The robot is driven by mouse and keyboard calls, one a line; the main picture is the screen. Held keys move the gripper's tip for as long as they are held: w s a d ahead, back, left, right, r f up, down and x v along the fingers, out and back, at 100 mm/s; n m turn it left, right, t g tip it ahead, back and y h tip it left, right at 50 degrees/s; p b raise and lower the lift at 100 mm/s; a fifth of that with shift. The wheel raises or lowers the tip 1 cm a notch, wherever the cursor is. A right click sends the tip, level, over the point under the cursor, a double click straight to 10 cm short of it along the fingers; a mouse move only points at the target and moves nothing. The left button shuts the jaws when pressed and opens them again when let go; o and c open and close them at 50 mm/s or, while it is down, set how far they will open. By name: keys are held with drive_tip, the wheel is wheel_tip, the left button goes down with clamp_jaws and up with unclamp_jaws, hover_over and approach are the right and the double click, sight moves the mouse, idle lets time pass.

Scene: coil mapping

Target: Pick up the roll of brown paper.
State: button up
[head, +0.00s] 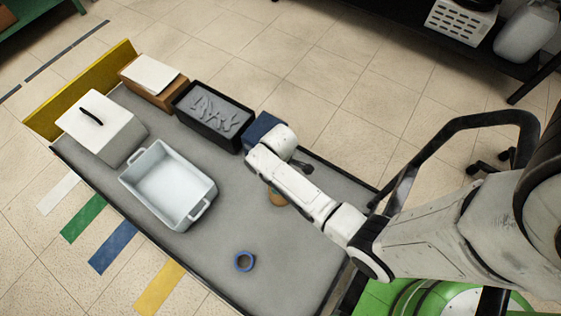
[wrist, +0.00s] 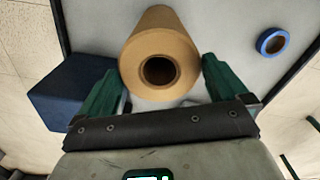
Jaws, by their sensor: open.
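The roll of brown paper (wrist: 159,38) stands on the grey bench top, its hollow core facing the camera in the wrist view. In the head view only a small part of the roll (head: 278,198) shows beside my arm, which hides the rest. My gripper (wrist: 160,83) is open, with one green finger to the left of the roll and one to the right. The roll's near end lies between the fingers. I cannot tell whether either finger touches it.
A blue box (wrist: 70,90) is close by my left finger in the wrist view. A blue tape ring (head: 244,261) lies apart on the bench (head: 215,255). A white tub (head: 150,193), a black tray (head: 180,109), a white lidded box (head: 127,143) and a brown box (head: 140,94) stand farther left.

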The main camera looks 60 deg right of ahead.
wheel_tip(320, 180, down, 4)
drive_tip(key=shift+s+f+b, duration=0.15)
drive_tip(key=shift+f+b, duration=0.05)
drive_tip(key=shift+b, duration=0.45)
drive_tip(key=c, duration=1.5)
drive_tip(key=shift+c, duration=0.2)
